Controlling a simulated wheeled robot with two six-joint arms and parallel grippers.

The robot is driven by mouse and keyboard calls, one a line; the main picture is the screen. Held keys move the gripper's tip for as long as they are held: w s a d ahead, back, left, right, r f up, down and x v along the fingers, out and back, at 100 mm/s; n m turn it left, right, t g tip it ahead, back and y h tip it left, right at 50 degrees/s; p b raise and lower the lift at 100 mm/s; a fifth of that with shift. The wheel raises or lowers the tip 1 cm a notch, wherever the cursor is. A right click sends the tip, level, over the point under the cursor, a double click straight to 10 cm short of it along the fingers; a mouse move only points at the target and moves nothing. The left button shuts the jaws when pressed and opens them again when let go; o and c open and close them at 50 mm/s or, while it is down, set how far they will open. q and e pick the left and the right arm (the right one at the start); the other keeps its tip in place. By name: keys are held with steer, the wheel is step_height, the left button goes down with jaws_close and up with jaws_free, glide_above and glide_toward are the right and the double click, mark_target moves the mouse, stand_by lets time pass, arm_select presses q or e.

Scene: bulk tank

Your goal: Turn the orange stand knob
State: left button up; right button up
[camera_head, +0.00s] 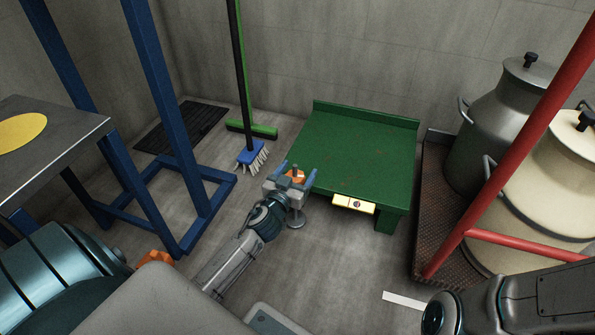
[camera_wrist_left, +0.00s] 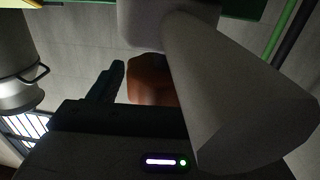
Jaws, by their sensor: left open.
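The orange stand knob (camera_head: 298,175) shows between the blue fingers of my left gripper (camera_head: 296,173), in front of the green table. A grey stand with a round foot (camera_head: 295,221) shows just below the gripper. My left gripper is open, with one finger on each side of the knob; I cannot tell whether they touch it. In the left wrist view the orange knob (camera_wrist_left: 150,80) is dark and partly hidden behind a large grey post (camera_wrist_left: 235,90). One dark finger (camera_wrist_left: 107,84) shows beside it. My right gripper is out of frame.
A blue frame (camera_head: 165,130) is to the left. A broom and a brush (camera_head: 252,157) lean at the back. Milk cans (camera_head: 490,125) and red rails (camera_head: 515,150) are right.

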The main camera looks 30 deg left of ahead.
arm_select(q)
steer(key=shift+w, duration=0.2)
steer(key=shift+c, duration=0.2)
steer(key=c, duration=0.9)
steer(key=shift+c, duration=0.2)
